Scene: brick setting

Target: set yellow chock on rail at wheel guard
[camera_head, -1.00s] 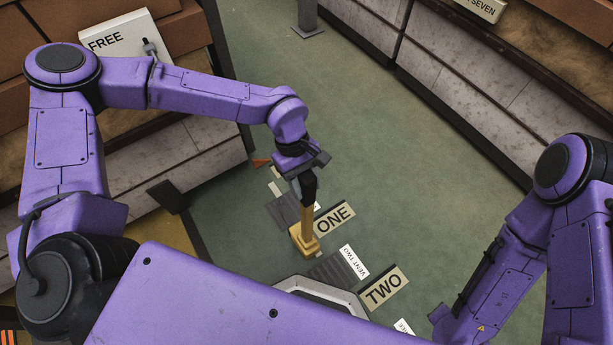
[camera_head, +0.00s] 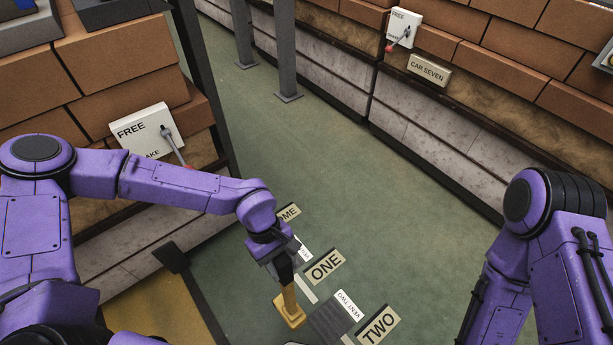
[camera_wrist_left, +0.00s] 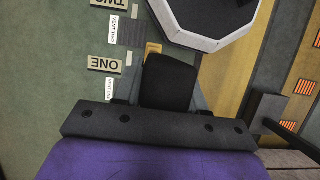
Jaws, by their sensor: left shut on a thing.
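The yellow chock (camera_head: 290,310) hangs upright below my left gripper (camera_head: 285,276). The gripper is shut on the upper part of its stem. In the head view the chock is beside the ONE plate (camera_head: 325,265), on its near-left side, over the green floor. Whether its base touches the floor I cannot tell. In the left wrist view only a small yellow part of the chock (camera_wrist_left: 153,48) shows past the dark gripper body. My right arm shows at the right, but its gripper is outside the frame. I cannot pick out the rail or the wheel guard.
A TWO plate (camera_head: 380,324) and a dark floor vent (camera_head: 331,320) lie near the chock. A white FREE lever box (camera_head: 140,130) stands by the left brick wall. Grey posts (camera_head: 285,50) stand farther back. The middle of the green floor is clear.

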